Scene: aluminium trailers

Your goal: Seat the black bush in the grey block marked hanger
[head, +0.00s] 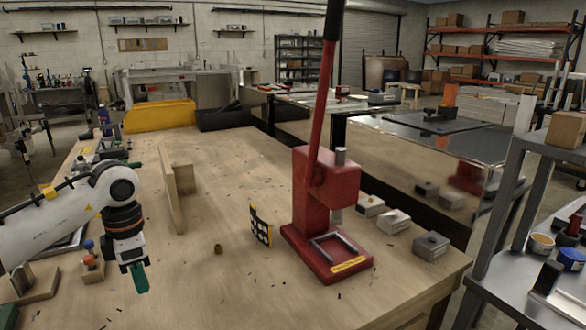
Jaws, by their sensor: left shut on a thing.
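My left gripper (132,263) comes in from the left and points down over the left part of the wooden bench. It is shut on a green piece (140,281) that sticks out below its fingers. Several grey blocks stand in a row right of the red press: a far one (370,205), a middle one (394,221) and a near one (431,245). Their markings are too small to read, so I cannot tell which is the hanger. I cannot make out a black bush for certain. My right gripper is not in view.
A red lever press (328,190) stands on the bench (200,300) at right. A black-and-yellow dotted plate (261,226) stands beside it. An upright wooden board (171,190) is right of my arm. The front middle is largely clear.

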